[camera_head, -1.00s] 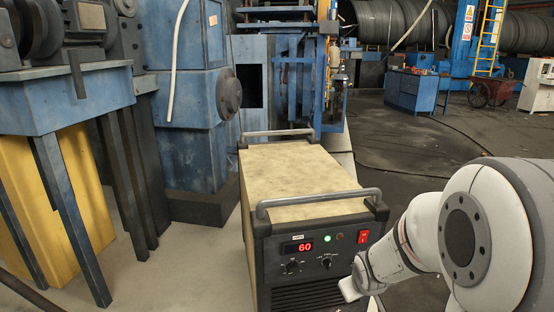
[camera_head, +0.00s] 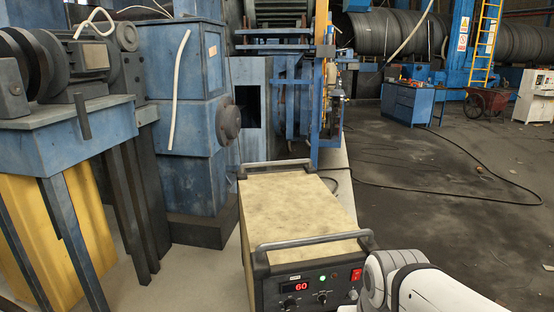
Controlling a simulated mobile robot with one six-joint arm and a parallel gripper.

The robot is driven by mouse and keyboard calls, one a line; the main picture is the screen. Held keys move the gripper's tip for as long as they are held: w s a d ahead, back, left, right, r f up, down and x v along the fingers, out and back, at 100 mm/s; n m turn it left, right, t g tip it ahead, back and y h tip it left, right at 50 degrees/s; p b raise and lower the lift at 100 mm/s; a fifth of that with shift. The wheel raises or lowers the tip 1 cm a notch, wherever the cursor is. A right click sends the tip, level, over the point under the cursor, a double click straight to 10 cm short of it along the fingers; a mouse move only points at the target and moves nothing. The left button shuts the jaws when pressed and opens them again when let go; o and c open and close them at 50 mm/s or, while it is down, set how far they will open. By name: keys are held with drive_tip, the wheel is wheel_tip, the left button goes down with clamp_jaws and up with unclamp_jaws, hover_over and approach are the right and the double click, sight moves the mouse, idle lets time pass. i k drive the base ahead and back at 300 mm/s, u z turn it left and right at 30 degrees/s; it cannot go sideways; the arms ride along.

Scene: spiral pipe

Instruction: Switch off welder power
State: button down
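The welder (camera_head: 300,206) is a box with a tan top, dark front and grey handles, standing on the floor at centre. Its front panel shows a lit red display (camera_head: 294,287) reading 60 and a lit green lamp (camera_head: 322,278). The red power switch (camera_head: 356,275) is at the panel's upper right; its rocker position is too small to tell. My white arm comes in from the lower right, close beside the switch. Only a small pale part of my gripper (camera_head: 349,307) seems to show at the bottom edge, below the switch. Its fingers are hidden or cut off.
A blue machine (camera_head: 185,100) and a blue bench with a motor (camera_head: 75,115) stand at left. Cables (camera_head: 455,150) lie on the open floor at right. A blue cabinet (camera_head: 407,103) and a red cart (camera_head: 488,102) stand further back.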

sight(355, 275)
drive_tip(key=z, duration=0.3)
drive_tip(key=k, duration=1.35)
drive_tip(key=z, duration=0.55)
drive_tip(key=i, duration=1.55)
drive_tip(key=u, duration=0.45)
